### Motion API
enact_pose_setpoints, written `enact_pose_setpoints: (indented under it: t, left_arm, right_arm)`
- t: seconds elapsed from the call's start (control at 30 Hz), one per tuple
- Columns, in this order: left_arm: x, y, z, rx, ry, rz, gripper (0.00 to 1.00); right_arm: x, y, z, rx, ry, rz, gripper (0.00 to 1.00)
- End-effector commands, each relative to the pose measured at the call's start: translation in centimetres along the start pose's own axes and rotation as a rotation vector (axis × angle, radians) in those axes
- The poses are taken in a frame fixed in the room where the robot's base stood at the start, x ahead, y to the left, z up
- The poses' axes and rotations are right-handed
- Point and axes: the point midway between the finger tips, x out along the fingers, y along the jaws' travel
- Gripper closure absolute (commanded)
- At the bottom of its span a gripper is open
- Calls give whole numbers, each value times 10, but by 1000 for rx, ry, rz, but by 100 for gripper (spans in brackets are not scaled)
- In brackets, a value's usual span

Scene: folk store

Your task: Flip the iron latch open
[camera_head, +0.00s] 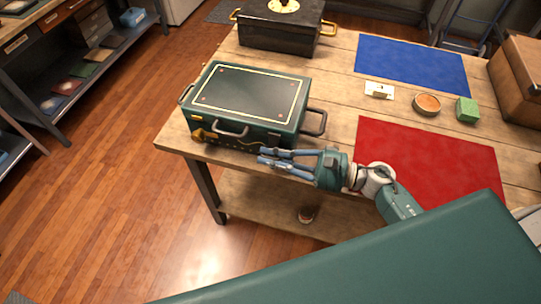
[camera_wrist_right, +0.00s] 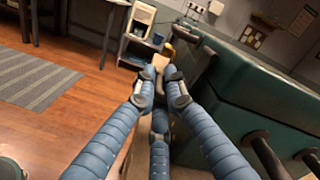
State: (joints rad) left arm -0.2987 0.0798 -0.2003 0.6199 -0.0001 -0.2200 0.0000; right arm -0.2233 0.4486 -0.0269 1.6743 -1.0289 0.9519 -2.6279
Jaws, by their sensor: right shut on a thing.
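A dark green metal box (camera_head: 250,95) with a yellow-lined lid stands at the table's front left, its lid down. Brass-coloured latch fittings (camera_head: 198,133) and a dark handle (camera_head: 231,131) show on its front side. My right gripper (camera_head: 263,155) is at the lower front of the box, its blue fingers pointing left along that side. In the right wrist view the fingertips (camera_wrist_right: 161,76) are close together, with the box wall (camera_wrist_right: 255,105) at the right. They are shut on the iron latch, which the fingers mostly hide. My left gripper is out of view.
A black box with gold handles (camera_head: 283,25) stands behind the green box. A red mat (camera_head: 430,165) and a blue mat (camera_head: 412,62) lie to the right, with a tin (camera_head: 428,104) and a green block (camera_head: 466,110) between them. Cardboard boxes (camera_head: 520,80) stand far right.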

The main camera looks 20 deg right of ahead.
Motion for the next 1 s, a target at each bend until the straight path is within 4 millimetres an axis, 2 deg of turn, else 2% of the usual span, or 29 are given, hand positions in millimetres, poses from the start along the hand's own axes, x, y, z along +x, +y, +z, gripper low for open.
enact_pose_setpoints:
  t: [0.03, 0.47, 1.0]
  left_arm:
    - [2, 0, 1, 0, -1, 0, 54]
    - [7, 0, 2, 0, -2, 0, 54]
    - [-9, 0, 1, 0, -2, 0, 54]
  right_arm:
    - [-1, 5, 1, 25, 0, 6, 100]
    - [0, 4, 24, 388, -6, -2, 100]
    - [1, -13, 54, 902, -15, -18, 100]
